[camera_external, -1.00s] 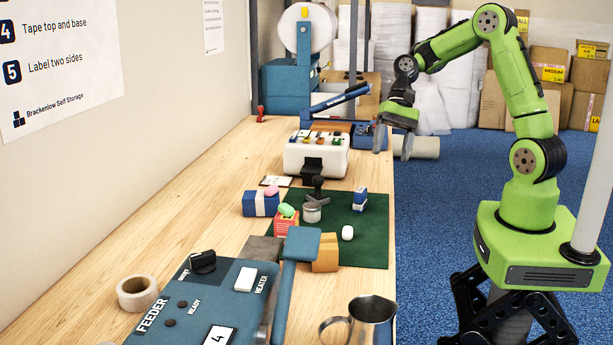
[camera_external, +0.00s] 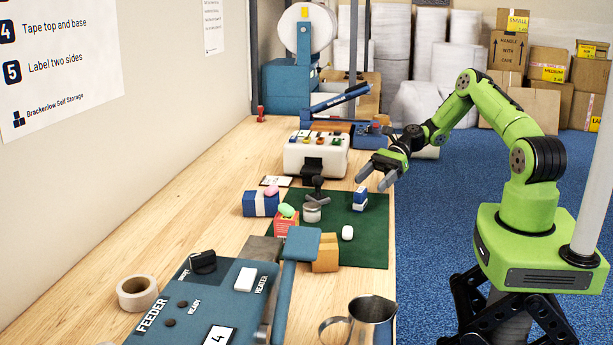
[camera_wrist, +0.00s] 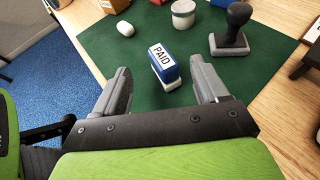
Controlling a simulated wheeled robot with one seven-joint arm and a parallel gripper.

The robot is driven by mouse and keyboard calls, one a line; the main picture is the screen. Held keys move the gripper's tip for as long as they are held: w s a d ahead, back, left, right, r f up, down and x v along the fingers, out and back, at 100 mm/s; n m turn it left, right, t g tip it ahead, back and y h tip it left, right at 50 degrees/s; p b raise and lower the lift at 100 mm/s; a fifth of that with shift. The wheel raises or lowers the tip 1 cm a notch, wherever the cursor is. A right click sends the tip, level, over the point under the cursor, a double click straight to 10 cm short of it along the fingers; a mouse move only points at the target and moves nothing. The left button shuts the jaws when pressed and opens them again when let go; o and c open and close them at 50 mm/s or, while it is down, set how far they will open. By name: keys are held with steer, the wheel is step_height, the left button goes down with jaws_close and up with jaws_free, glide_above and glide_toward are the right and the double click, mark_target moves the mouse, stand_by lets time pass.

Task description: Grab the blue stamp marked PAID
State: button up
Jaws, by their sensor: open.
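The blue stamp (camera_wrist: 165,68) stands upright on the green mat (camera_wrist: 120,55), with PAID on its white top label in the wrist view. In the external view the blue and white stamp (camera_external: 360,198) is near the mat's right edge. My gripper (camera_external: 374,180) is open and empty, just above and beyond the stamp at the table's right edge. In the wrist view the stamp shows between and ahead of the open fingers (camera_wrist: 160,92), apart from both.
A black-handled stamp (camera_wrist: 233,25), a round tin (camera_wrist: 183,13) and a white oval piece (camera_wrist: 125,29) stand on the mat around the blue stamp. A white machine (camera_external: 316,155) stands behind the mat. A metal jug (camera_external: 372,322) is at the front edge.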

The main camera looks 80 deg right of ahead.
mark_target(363, 189)
steer(key=x, duration=0.5)
steer(key=shift+w+a+f, duration=0.1)
steer(key=shift+w+a, duration=0.1)
steer(key=shift+w, duration=0.05)
steer(key=shift+s, duration=0.1)
steer(key=shift+c, duration=0.5)
steer(key=c, duration=1.2)
